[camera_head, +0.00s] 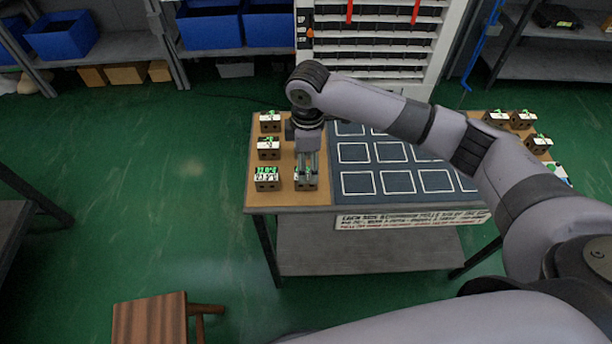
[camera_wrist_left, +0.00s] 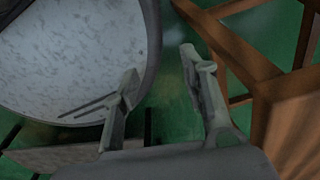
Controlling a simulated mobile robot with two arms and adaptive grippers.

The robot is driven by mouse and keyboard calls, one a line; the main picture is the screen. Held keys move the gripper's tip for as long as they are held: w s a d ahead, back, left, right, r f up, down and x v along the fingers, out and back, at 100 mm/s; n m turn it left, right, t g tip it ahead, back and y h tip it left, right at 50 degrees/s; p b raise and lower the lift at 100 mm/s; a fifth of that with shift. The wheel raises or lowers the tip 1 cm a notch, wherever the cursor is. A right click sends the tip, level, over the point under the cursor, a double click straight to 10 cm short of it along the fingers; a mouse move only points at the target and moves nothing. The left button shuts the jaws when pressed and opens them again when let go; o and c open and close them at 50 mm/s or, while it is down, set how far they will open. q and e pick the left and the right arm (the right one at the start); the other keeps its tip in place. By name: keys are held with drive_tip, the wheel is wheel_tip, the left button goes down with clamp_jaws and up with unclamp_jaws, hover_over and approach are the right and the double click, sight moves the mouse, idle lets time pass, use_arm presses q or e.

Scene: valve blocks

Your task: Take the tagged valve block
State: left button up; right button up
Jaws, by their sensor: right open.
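Several brown valve blocks with green parts and white labels stand on the table. Two more blocks stand behind, one (camera_head: 268,150) in the middle and one (camera_head: 270,122) at the back. Which block is tagged is not certain. My left gripper (camera_wrist_left: 160,62) is open and empty in the left wrist view.
The table (camera_head: 257,197) has a dark grid panel (camera_head: 402,181) with empty white squares. More blocks (camera_head: 522,120) stand at its right edge. A wooden stool (camera_head: 150,320) is at front left. A drawer cabinet (camera_head: 446,38) is behind the table.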

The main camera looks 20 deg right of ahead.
drive_tip(key=shift+a+f+p, duration=0.2)
drive_tip(key=shift+f+p, duration=0.35)
drive_tip(key=shift+f, duration=2.3)
drive_tip(key=shift+c, duration=0.5)
clamp_jaws()
drive_tip(key=shift+r, duration=0.15)
